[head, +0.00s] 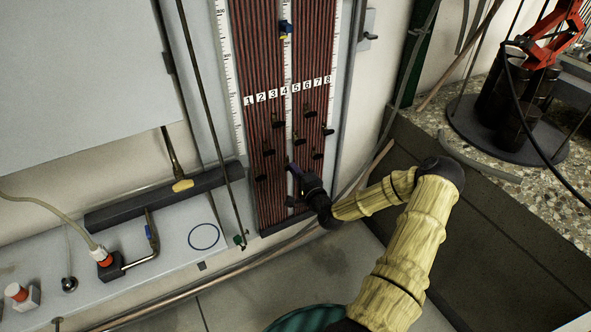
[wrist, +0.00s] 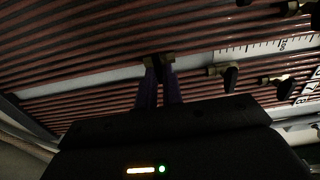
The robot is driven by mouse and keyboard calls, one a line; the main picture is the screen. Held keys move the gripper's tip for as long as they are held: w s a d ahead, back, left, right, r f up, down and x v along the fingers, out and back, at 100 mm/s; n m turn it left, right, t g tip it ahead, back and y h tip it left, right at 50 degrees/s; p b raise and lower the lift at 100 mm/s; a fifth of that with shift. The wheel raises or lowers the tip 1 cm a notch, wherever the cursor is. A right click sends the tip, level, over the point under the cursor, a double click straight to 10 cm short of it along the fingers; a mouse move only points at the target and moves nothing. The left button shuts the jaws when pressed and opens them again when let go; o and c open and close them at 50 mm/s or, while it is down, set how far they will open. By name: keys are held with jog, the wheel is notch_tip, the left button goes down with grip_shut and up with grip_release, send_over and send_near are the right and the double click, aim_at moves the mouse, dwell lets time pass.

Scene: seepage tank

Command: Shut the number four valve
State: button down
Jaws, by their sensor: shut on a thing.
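The panel (head: 265,205) of dark red tubes carries labels 1 to 8, with label 4 (head: 284,90) near its middle. My gripper (head: 291,168) is at the lower middle of the panel, below label 4. In the wrist view, the purple fingers of my gripper (wrist: 158,68) are closed on a small brass-and-dark valve (wrist: 165,58) beside the pale centre strip. It appears to be the number four valve. The fingers cover most of its handle, so I cannot tell whether it is turned open or shut.
Other small dark valves stand close on both sides, such as one to the left (head: 267,150) and one to the right (head: 299,138). A grey bench (head: 160,245) is at left. A dark tank wall (head: 480,220) with a gravel top is at right.

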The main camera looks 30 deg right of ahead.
jog(key=shift+w+r+m, duration=0.1)
jog(key=shift+m, duration=0.6)
jog(key=shift+a, duration=0.1)
dwell(1.1)
jog(key=c, duration=1.5)
grip_release()
jog(key=shift+c, duration=0.2)
jog(key=s+p, duration=0.2)
jog(key=s, duration=1.5)
jog(key=shift+s+d, duration=0.25)
jog(key=shift+d, duration=0.15)
